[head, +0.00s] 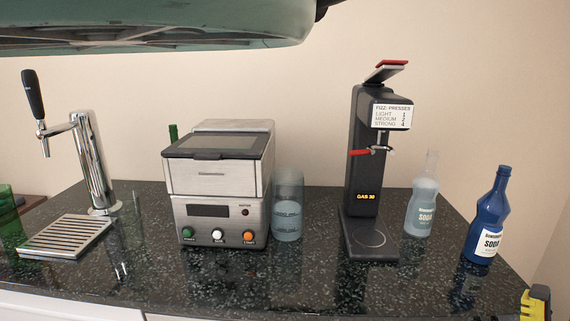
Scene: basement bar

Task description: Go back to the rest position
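A yellow and black part at the lower right corner (537,304) looks like the tip of my gripper. It is cut off by the picture's edge, so I cannot see both fingers or whether they hold anything. It shows in front of the counter's right end, below the blue soda bottle (486,222). I see no contact between it and the bottle.
The dark speckled counter (315,268) bears a chrome tap (92,165) with a drip grate (67,236), a steel machine (218,185), a clear container (288,210), a black fizz press (365,170) and a pale soda bottle (422,208). A teal object (160,30) hangs across the top.

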